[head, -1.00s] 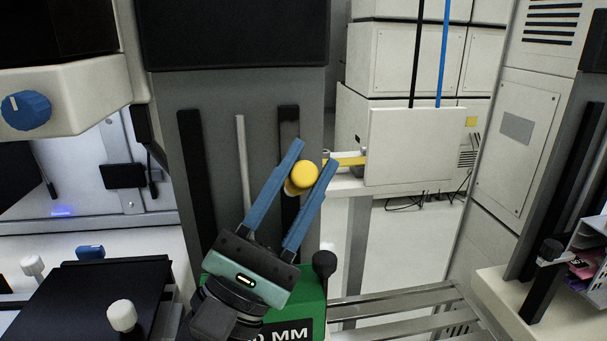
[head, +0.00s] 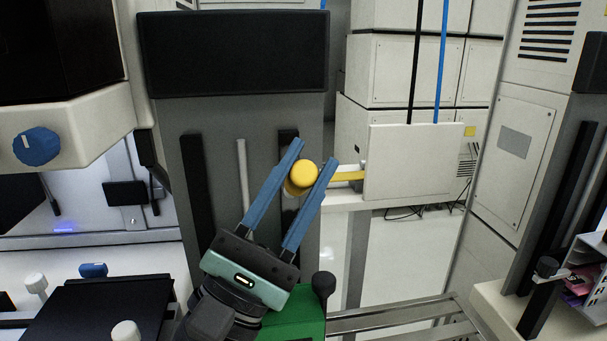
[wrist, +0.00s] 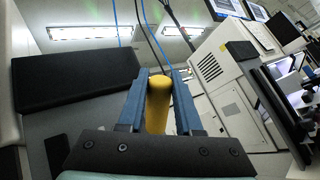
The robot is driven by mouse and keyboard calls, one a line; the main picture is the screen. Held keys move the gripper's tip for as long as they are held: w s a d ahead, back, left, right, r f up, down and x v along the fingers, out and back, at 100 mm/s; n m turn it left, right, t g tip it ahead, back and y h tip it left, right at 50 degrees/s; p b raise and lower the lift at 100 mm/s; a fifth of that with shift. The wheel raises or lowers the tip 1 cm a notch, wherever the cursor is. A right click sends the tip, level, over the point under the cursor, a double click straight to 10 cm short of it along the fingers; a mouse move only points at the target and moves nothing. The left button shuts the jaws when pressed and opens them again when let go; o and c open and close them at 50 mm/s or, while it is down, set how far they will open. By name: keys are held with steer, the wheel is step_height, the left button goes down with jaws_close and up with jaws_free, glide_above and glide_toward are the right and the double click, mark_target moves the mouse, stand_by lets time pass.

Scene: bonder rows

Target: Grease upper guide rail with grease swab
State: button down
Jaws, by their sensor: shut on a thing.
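My gripper (head: 292,178) is shut on a yellow cylinder, which I take to be the grease swab (head: 304,173). Its round end faces the head camera; in the wrist view the swab (wrist: 158,105) stands upright between the blue fingers. The swab's working tip cannot be made out. A grey column carries two black vertical strips, one at left (head: 197,185) and one at right (head: 287,136), with a pale rod (head: 242,175) between them. The gripper covers part of the right strip. I cannot tell which is the upper guide rail, or whether the swab touches it.
A wide black box (head: 235,53) sits on the column above the gripper. A cream machine head with a blue knob (head: 36,146) is at left. A green block (head: 300,322) with a black knob is below. A white panel (head: 410,160) and open floor lie to the right.

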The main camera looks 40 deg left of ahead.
steer(key=shift+r+p, duration=3)
steer(key=shift+r, duration=0.85)
steer(key=shift+f, duration=0.1)
steer(key=shift+s+d, duration=0.35)
steer(key=shift+d, duration=0.05)
steer(key=shift+s+d, duration=1.65)
steer(key=shift+d, duration=0.2)
steer(key=shift+s+d, duration=1)
steer(key=shift+d, duration=0.1)
